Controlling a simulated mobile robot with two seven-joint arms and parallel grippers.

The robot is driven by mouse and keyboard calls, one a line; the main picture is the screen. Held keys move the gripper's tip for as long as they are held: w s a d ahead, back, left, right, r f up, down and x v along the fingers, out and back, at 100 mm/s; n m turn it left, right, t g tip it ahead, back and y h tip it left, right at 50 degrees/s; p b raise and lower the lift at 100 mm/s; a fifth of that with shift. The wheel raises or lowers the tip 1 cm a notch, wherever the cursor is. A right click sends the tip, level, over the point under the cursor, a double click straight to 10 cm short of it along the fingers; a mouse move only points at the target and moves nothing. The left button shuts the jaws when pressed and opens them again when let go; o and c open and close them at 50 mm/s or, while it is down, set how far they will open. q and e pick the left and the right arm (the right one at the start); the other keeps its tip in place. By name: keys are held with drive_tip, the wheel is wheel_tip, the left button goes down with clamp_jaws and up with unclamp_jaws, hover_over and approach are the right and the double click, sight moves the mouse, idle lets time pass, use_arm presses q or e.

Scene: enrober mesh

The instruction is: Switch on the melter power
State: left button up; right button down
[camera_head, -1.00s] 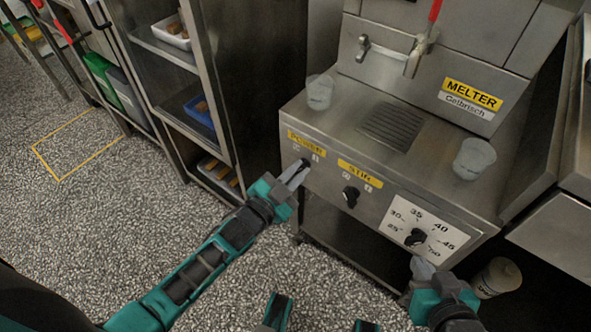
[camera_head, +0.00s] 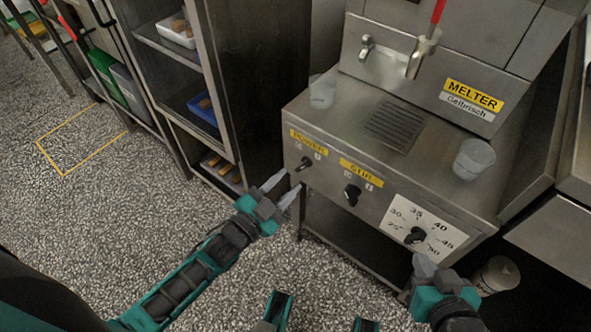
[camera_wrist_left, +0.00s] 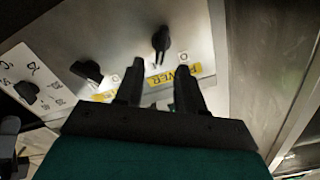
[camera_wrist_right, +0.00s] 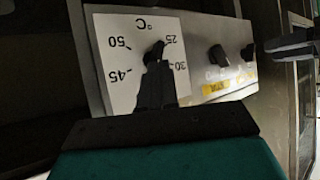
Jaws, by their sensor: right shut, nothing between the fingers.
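The melter (camera_head: 420,150) has a POWER knob (camera_head: 304,164) at the left of its front panel, under a yellow label. In the head view its handle slants with the upper end toward the right; I cannot tell for sure which mark it points at. My left gripper (camera_head: 283,188) is open and empty, in front of the panel, lower left of the knob and apart from it. The POWER knob (camera_wrist_left: 161,42) shows beyond the open fingers in the left wrist view. My right gripper (camera_head: 425,266) is shut and empty, below the temperature dial (camera_head: 415,236).
The STIR knob (camera_head: 352,194) sits between the POWER knob and the dial. Cups (camera_head: 322,91) and (camera_head: 473,159) stand on the melter top. A shelf rack (camera_head: 225,100) stands to the left. A tub (camera_head: 497,275) is on the floor at right.

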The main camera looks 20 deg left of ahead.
use_arm(q)
drive_tip(key=p+v, duration=0.1)
drive_tip(key=v, duration=0.7)
use_arm(e)
drive_tip(key=shift+s+d+r, duration=0.1)
drive_tip(key=shift+s+r, duration=0.1)
drive_tip(key=shift+r, duration=0.2)
use_arm(q)
drive_tip(key=shift+w+r, duration=0.1)
